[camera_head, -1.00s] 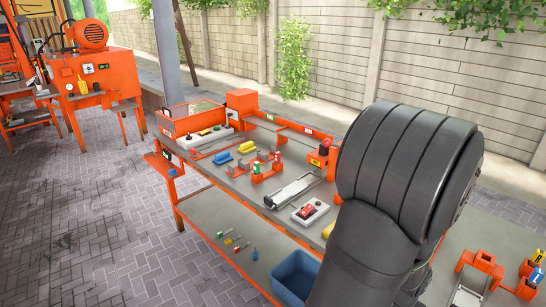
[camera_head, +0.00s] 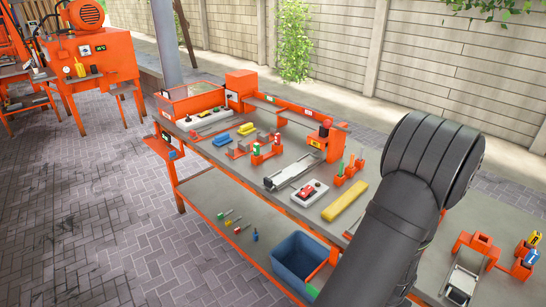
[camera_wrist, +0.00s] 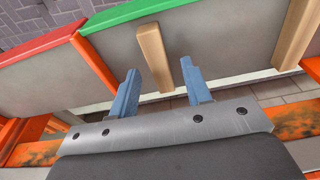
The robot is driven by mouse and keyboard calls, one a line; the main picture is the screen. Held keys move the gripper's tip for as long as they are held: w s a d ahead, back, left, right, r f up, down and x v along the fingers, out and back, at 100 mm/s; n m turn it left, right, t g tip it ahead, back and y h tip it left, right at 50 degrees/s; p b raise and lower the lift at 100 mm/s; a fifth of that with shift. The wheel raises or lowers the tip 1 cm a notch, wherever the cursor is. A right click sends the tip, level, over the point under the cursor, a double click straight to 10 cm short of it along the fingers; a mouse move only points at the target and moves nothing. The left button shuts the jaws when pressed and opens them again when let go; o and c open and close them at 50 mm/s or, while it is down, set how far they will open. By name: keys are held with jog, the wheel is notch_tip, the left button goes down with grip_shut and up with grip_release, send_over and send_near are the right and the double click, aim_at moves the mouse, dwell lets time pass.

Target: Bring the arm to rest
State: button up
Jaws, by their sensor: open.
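My arm (camera_head: 395,225) rises dark grey and black in front of the right part of the workbench in the head view. Its gripper end is hidden there. In the wrist view my gripper (camera_wrist: 160,85) shows two blue-grey fingers set well apart, with nothing held between them. A tan wooden-looking bar (camera_wrist: 154,58) stands beyond the fingertips against a grey panel; I cannot tell whether a finger touches it.
The orange-framed workbench (camera_head: 235,178) carries a yellow bar (camera_head: 345,201), a red-button box (camera_head: 309,193) and small blocks. A blue bin (camera_head: 300,258) sits on the lower shelf. Green (camera_wrist: 140,10) and red (camera_wrist: 40,44) edges cross the wrist view. Paved floor lies open at left.

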jog(key=shift+r, duration=3.55)
